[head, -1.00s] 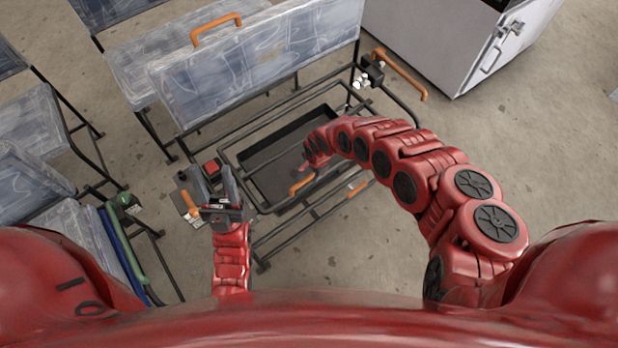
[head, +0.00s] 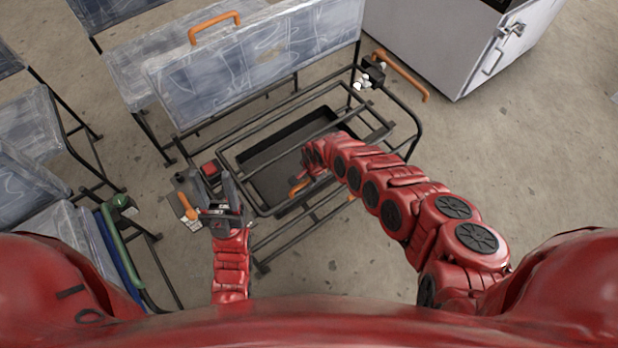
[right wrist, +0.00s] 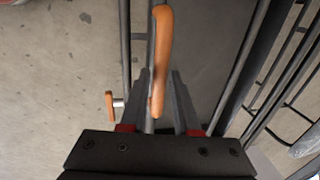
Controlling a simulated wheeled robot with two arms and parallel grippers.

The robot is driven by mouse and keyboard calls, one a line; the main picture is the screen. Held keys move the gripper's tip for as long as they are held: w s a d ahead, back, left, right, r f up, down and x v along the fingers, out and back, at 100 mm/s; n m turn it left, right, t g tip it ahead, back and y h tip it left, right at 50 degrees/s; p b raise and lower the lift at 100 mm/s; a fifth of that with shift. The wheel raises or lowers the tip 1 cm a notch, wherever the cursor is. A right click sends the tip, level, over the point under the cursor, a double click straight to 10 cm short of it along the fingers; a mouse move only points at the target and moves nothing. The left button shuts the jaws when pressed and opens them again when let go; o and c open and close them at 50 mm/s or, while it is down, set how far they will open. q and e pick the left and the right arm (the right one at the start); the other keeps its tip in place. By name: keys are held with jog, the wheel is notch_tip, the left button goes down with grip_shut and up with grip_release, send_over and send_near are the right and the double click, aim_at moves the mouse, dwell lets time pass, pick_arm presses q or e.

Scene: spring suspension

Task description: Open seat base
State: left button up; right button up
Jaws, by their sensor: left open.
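The seat's black tubular frame (head: 235,155) holds a dark tray (head: 272,185), with an orange handle (head: 298,188) at its near edge. The handle also shows in the right wrist view (right wrist: 162,60). There, my right gripper (right wrist: 156,80) is open, with the handle's lower end between its two fingers, and I cannot tell whether they touch it. In the head view my right arm reaches over the tray's near right part and hides the fingertips. My left gripper (head: 220,185) is open and empty, left of the tray beside a red button box (head: 210,168).
A translucent panel (head: 255,65) stands upright behind the tray, with more translucent seats at the left. Another orange handle (head: 400,75) is at the frame's far right. A grey cabinet (head: 450,40) stands at the back right. The floor at right is clear.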

grip_shut()
dwell(1.1)
